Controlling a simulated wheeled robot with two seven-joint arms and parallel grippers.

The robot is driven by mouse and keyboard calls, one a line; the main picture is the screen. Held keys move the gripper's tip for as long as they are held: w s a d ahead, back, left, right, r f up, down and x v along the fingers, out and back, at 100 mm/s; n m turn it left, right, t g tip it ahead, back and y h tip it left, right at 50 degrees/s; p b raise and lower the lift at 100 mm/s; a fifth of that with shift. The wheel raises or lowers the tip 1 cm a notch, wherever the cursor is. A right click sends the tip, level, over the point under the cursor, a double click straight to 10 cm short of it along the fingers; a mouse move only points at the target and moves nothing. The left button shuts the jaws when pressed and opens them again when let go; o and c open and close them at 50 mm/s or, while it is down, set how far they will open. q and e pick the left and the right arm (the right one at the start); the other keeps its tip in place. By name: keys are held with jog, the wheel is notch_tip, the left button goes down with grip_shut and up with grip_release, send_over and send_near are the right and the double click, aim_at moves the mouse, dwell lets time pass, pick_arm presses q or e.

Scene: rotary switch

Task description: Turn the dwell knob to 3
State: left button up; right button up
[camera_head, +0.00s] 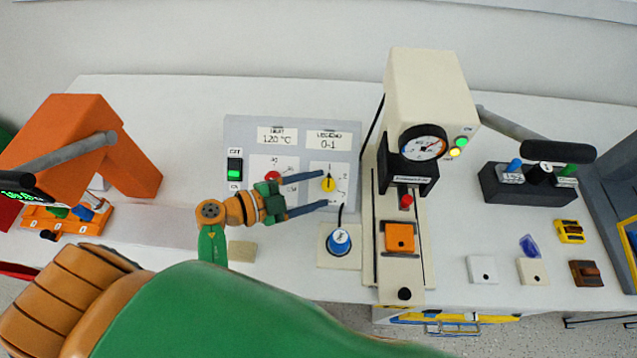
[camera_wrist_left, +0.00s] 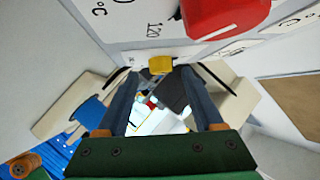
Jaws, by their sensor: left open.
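A grey control panel (camera_head: 241,133) stands upright on the white table. A small yellow knob (camera_head: 328,185) sits on its right dial plate, below the "0-1" card (camera_head: 327,142). A red knob (camera_head: 272,176) sits on the left plate, below the "120 °C" card (camera_head: 277,137). My left gripper (camera_head: 324,189) is open, with one finger above and one below the yellow knob. In the left wrist view the yellow knob (camera_wrist_left: 160,64) shows between the fingertips (camera_wrist_left: 160,75), with a gap on each side. I cannot read the knob's setting. My right gripper is out of view.
A cream press (camera_head: 430,80) with a gauge stands close to the right. A green switch (camera_head: 235,168) is on the panel's left edge. An orange machine (camera_head: 75,125) is far left.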

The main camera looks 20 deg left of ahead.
pick_arm(q)
jog(key=shift+w+d+f, duration=0.1)
jog(key=shift+w+d, duration=0.2)
jog(key=shift+w, duration=0.05)
jog(key=shift+w+f, duration=0.2)
jog(key=shift+w, duration=0.1)
jog(key=shift+s, duration=0.1)
grip_shut()
jog(key=shift+r, duration=0.1)
